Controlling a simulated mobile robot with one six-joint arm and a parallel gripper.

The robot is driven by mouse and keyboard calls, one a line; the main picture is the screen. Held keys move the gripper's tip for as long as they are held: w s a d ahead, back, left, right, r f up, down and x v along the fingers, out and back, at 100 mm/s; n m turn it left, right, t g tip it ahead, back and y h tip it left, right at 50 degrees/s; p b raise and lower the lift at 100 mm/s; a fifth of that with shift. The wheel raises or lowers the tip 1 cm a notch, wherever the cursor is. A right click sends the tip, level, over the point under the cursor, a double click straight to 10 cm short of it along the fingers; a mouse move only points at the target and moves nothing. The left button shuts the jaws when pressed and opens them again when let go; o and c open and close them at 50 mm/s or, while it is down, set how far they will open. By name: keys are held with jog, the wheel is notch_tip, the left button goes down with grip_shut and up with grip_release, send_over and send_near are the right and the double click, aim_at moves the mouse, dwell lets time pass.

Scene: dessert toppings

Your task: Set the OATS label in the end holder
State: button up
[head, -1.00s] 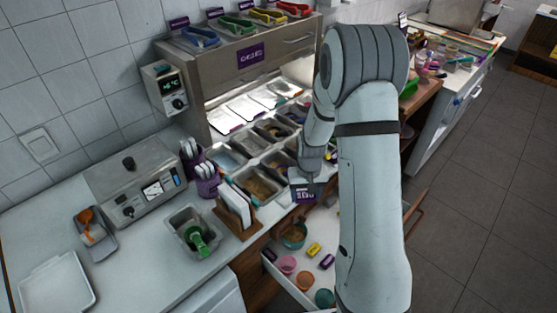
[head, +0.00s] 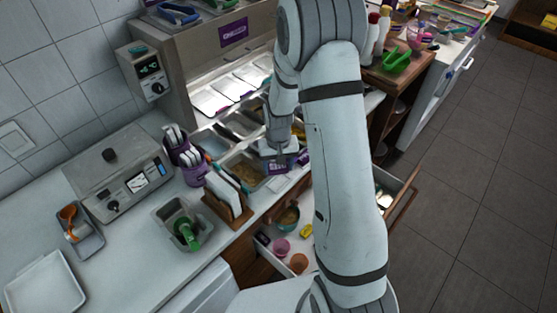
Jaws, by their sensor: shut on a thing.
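My gripper (head: 279,157) is at the front edge of the topping counter, seen from behind and above. It is shut on a small dark purple label (head: 276,168) with pale lettering too small to read. The label sits just under the fingers, by the front of the topping pans (head: 243,172). The end holder cannot be made out; my gripper and arm hide part of that edge. I cannot tell whether the label touches a holder.
A wooden rack with white cards (head: 228,192) stands left of my gripper, with a purple cup of utensils (head: 190,160) behind it. Below, an open drawer (head: 268,256) holds several small bowls. A grey bin with a green scoop (head: 182,226) stands further left.

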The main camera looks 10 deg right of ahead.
aim_at(277, 170)
jog(key=m, duration=0.3)
jog(key=shift+w, duration=0.1)
jog(key=m+b, duration=0.1)
jog(key=m, duration=0.6)
jog(key=m+b, duration=0.1)
jog(key=m, duration=0.2)
jog(key=shift+w+r, duration=0.15)
jog(key=m, duration=0.4)
jog(key=shift+r+b, duration=0.1)
jog(key=shift+b, duration=0.2)
jog(key=m, duration=0.4)
jog(key=shift+w+a+r+b, duration=0.1)
jog(key=shift+b, duration=0.2)
jog(key=m, duration=0.7)
jog(key=shift+r+b, duration=0.2)
jog(key=shift+b, duration=0.2)
jog(key=shift+w+f+b, duration=0.1)
jog(key=shift+f+b, duration=1.6)
jog(key=shift+f, duration=0.7)
jog(key=shift+f+b, duration=1)
jog(key=shift+b, duration=0.3)
